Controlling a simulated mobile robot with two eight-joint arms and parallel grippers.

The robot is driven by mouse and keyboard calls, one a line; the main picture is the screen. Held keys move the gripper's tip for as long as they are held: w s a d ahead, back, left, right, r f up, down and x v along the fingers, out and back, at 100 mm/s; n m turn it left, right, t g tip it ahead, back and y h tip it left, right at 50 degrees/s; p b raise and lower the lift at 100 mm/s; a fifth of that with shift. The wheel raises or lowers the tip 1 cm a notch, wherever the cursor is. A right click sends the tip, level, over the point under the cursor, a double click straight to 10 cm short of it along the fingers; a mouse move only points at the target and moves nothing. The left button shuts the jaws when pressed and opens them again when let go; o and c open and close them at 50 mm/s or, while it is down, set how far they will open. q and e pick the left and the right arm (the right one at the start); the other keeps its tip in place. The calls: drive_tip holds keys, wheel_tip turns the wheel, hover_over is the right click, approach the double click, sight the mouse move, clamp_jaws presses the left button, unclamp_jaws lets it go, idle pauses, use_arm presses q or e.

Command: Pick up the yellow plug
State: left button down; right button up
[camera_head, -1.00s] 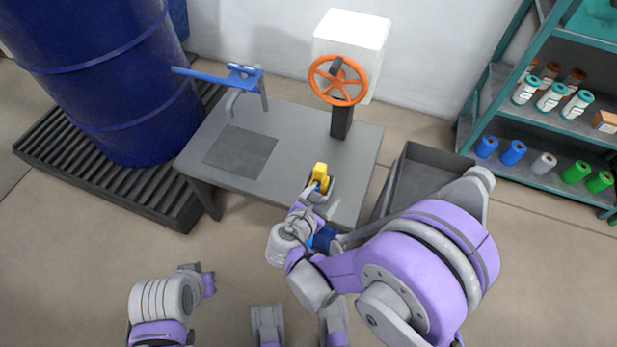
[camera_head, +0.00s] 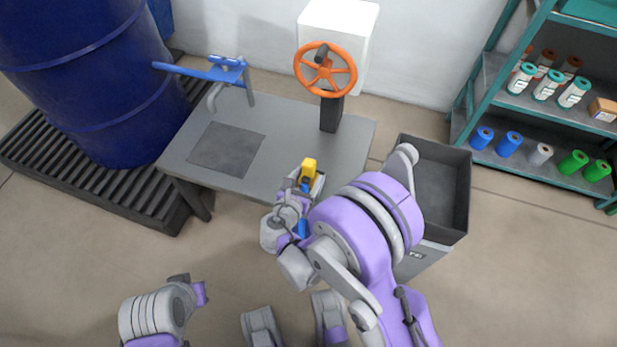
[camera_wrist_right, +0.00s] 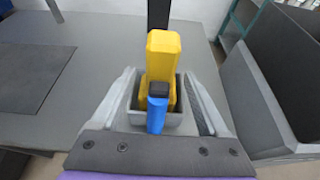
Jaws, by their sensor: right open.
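The yellow plug (camera_head: 308,168) stands upright at the front right edge of the grey table (camera_head: 262,184). In the right wrist view the yellow plug (camera_wrist_right: 162,60) rises from a small grey open box (camera_wrist_right: 179,124), with a blue piece (camera_wrist_right: 157,106) in front of it. My right gripper (camera_wrist_right: 162,98) is open, with one finger on each side of the box and plug; I cannot tell whether they touch. In the head view the right gripper (camera_head: 304,184) is partly hidden by the plug and wrist. Part of my left arm shows at the lower left; its fingers are not clearly visible.
An orange handwheel (camera_head: 325,70) on a post and a blue-handled clamp (camera_head: 226,72) stand on the table. A dark open bin (camera_head: 462,190) is right of the table. A blue drum (camera_head: 95,80) stands left. A shelf (camera_head: 545,120) holds spools at the right.

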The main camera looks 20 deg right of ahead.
sight(307, 176)
drive_tip(key=x, duration=0.3)
drive_tip(key=shift+f, duration=0.1)
clamp_jaws()
